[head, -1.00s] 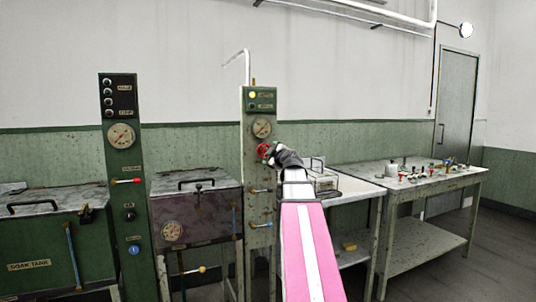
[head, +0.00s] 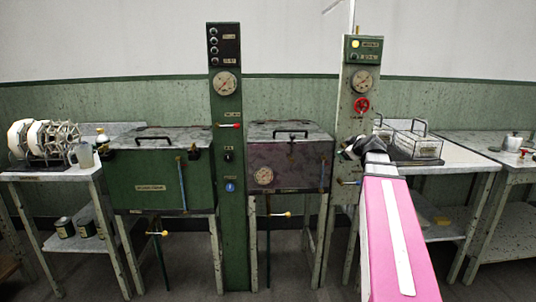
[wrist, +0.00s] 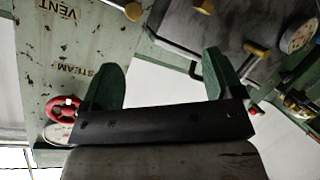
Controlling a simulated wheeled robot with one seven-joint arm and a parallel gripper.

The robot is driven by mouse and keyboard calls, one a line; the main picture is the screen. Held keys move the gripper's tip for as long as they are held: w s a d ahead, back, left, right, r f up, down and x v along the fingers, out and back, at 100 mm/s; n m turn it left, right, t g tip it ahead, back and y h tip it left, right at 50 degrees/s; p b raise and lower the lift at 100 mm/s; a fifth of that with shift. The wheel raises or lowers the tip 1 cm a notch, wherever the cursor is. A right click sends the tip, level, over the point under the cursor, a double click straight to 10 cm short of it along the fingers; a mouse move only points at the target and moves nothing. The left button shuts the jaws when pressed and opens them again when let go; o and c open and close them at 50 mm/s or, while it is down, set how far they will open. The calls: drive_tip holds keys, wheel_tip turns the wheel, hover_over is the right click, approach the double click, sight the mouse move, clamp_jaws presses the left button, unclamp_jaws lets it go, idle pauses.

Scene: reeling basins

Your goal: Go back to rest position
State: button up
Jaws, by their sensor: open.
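My gripper (head: 352,150) is at the end of my pink and white arm, in front of the pale green control post (head: 349,120). In the wrist view my gripper (wrist: 160,85) shows two green fingers spread wide with nothing between them. The red valve wheel (head: 361,105) is on the post, above and apart from my gripper. The wheel also shows at the left of the wrist view (wrist: 64,110), outside the fingers.
A dark basin (head: 290,165) and a green soak tank (head: 160,185) stand to the left, with a dark green post (head: 229,200) between them. A wire basket (head: 418,146) sits on the right table (head: 460,160). Reels (head: 45,138) and a jug (head: 84,156) are at far left.

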drive_tip(key=s+a+f+m+g, duration=0.2)
drive_tip(key=s+a+f+g, duration=0.15)
drive_tip(key=f, duration=0.45)
drive_tip(key=s+a+f+m+g, duration=0.1)
drive_tip(key=s+a+f+g, duration=0.2)
drive_tip(key=f, duration=0.5)
drive_tip(key=s+a+f+m+g, duration=0.1)
drive_tip(key=s+a+f+m, duration=0.15)
drive_tip(key=a+f, duration=0.45)
drive_tip(key=s+a+f+m+g+h, duration=0.2)
drive_tip(key=s+f+m+g, duration=0.2)
drive_tip(key=s+f, duration=1)
wheel_tip(320, 180, down, 2)
drive_tip(key=shift+s+a+f+g, duration=0.1)
drive_tip(key=shift+s+a+g, duration=0.15)
drive_tip(key=shift+g, duration=0.9)
